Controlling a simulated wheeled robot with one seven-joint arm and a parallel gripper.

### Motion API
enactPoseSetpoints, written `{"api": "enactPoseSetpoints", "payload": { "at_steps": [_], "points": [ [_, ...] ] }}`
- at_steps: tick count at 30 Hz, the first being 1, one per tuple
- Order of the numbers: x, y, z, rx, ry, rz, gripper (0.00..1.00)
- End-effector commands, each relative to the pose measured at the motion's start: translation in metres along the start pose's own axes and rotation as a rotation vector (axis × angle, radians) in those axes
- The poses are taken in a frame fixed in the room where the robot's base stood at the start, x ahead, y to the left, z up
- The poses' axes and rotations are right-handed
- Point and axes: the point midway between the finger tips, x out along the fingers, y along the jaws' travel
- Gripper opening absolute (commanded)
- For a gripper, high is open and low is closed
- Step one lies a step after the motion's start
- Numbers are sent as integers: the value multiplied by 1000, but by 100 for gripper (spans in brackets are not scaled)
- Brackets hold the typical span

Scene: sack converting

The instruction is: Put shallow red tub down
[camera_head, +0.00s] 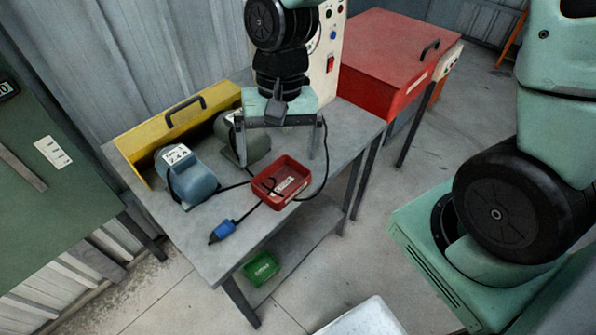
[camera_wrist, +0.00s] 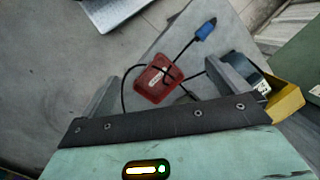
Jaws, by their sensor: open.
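The wrist view also shows my gripper (camera_wrist: 168,88) with one finger on each side of the picture.
A blue-grey motor (camera_head: 190,178) and a yellow guard (camera_head: 150,135) stand at the table's back left. A blue plug (camera_head: 222,230) with its cable lies at the front. A green tub (camera_head: 261,268) is below on the lower shelf. A red-topped cabinet (camera_head: 385,55) stands behind.

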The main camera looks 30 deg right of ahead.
Motion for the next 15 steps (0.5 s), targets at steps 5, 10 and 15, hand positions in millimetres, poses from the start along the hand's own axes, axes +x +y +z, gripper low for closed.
{"api": "enactPoseSetpoints", "payload": {
  "at_steps": [5, 10, 15],
  "points": [
    [-28, -7, 78, -538, 70, 75, 100],
    [-40, 0, 120, -860, 98, 111, 100],
    [-43, 4, 134, -972, 105, 122, 100]
  ]
}}
